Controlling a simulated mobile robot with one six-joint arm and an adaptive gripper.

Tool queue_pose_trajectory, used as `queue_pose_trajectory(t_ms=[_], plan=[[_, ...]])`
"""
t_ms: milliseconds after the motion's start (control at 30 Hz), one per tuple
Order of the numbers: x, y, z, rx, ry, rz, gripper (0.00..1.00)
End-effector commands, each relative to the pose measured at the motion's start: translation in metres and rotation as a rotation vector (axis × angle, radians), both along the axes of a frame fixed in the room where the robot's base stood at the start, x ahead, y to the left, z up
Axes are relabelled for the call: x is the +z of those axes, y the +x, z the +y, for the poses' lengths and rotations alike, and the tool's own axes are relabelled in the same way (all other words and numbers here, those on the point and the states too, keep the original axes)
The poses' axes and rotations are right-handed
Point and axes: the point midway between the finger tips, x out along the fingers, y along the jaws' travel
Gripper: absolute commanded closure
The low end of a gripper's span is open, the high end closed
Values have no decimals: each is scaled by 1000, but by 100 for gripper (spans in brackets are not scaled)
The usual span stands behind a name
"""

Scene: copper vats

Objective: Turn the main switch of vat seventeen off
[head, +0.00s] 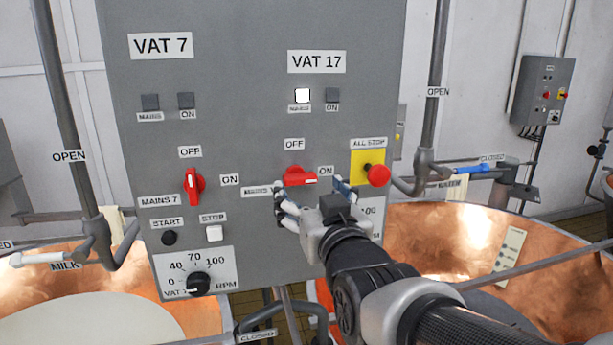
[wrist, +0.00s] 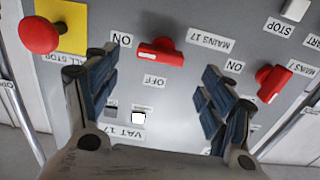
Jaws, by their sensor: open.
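The red main switch of vat 17 (head: 298,176) is on the grey panel under the VAT 17 label (head: 317,62). Its handle lies level, toward the ON label (head: 326,171); the OFF label (head: 294,144) is above it. In the wrist view, which is upside down, the switch (wrist: 160,52) shows between and beyond the fingers. My gripper (head: 312,188) is open and empty in front of the panel, just below the switch in the head view. I see no contact with the switch. The white mains lamp (head: 302,96) of vat 17 is lit.
The red all-stop button (head: 378,175) on its yellow plate is close to the right of my gripper. The mains 7 switch (head: 193,186), its handle upright, is to the left. Start (head: 169,238) and stop (head: 214,233) buttons are lower left. Copper vats (head: 470,240) flank the panel.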

Motion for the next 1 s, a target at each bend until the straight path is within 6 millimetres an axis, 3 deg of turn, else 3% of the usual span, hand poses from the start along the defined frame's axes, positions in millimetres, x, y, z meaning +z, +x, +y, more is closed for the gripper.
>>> queue_pose_trajectory(t_ms=[200,400,800,1000], plan=[[0,43,12,0,-1,2,25],[1,66,19,0,0,0,25],[0,72,21,0,0,-1,25],[0,72,21,0,0,-1,38]])
